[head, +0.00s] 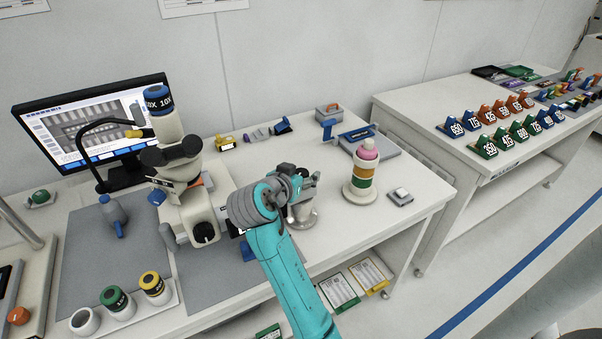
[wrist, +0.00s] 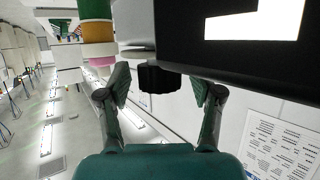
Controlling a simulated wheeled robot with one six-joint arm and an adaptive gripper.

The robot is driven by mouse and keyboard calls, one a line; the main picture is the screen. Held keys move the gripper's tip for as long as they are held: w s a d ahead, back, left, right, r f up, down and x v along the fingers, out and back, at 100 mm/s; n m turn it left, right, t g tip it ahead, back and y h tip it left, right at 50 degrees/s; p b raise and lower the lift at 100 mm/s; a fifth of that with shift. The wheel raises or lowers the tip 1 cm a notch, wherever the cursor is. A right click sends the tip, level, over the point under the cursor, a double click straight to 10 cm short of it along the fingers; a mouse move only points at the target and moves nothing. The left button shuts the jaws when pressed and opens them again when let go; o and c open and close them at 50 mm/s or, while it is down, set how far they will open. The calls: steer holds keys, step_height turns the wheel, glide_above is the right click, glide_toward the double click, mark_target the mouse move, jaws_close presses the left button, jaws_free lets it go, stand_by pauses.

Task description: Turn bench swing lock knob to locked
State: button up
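A small black knob (wrist: 160,78) shows in the middle of the wrist view, at the edge of a dark body with a bright white panel (wrist: 255,20). I cannot read its setting. My gripper (wrist: 160,92) has its two fingers apart, one on each side of the knob; a gap shows on both sides and nothing is clearly gripped. In the head view my gripper (head: 303,182) is over the bench beside a grey round-based fixture (head: 302,217). My arm hides part of that fixture, and I cannot make out the knob there.
A stack of coloured rings (head: 362,182) stands close to the right of my gripper, and shows in the wrist view (wrist: 97,32). A microscope (head: 190,205) stands to the left. A small grey box (head: 400,197) lies on the right. The bench's front right is clear.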

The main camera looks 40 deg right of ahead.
steer(key=v, duration=1.2)
steer(key=shift+f, duration=0.1)
